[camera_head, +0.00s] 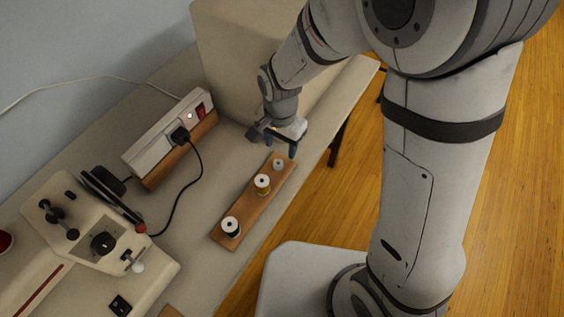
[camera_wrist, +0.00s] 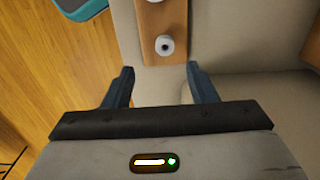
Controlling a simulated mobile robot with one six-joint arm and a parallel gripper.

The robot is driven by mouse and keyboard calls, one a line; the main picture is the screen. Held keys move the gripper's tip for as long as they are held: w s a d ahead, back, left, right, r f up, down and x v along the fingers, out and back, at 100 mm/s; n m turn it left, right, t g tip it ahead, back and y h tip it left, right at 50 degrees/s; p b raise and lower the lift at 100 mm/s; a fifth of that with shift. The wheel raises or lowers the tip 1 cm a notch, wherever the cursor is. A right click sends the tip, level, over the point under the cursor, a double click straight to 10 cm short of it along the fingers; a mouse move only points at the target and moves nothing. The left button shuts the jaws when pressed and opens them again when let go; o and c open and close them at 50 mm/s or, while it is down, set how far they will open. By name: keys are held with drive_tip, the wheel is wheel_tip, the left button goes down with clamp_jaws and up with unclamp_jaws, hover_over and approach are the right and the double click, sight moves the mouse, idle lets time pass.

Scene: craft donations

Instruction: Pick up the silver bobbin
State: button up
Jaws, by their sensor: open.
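The silver bobbin (camera_head: 278,164) stands upright at the far end of a wooden board (camera_head: 246,211). In the wrist view the bobbin (camera_wrist: 165,45) sits near the end of the board (camera_wrist: 150,20), just beyond the fingertips and roughly centred between them. My gripper (camera_head: 281,143) is open and empty, close to the bobbin at that end of the board. Both blue fingers of my gripper (camera_wrist: 160,70) show in the wrist view, apart, with bare table between them. I cannot tell the gripper's exact height above the table.
A power strip (camera_head: 170,138) with a black plug and cord lies left. A sewing machine (camera_head: 95,240) is at lower left. A large beige box (camera_head: 235,60) stands behind my gripper.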

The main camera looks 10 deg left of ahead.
sight(279, 160)
drive_tip(key=shift+w+a+f, duration=0.1)
drive_tip(key=shift+a+f, duration=0.05)
drive_tip(key=shift+f, duration=1.85)
drive_tip(key=shift+w+a+f, duration=0.1)
drive_tip(key=shift+f, duration=1.85)
drive_tip(key=shift+c, duration=0.4)
drive_tip(key=c, duration=1)
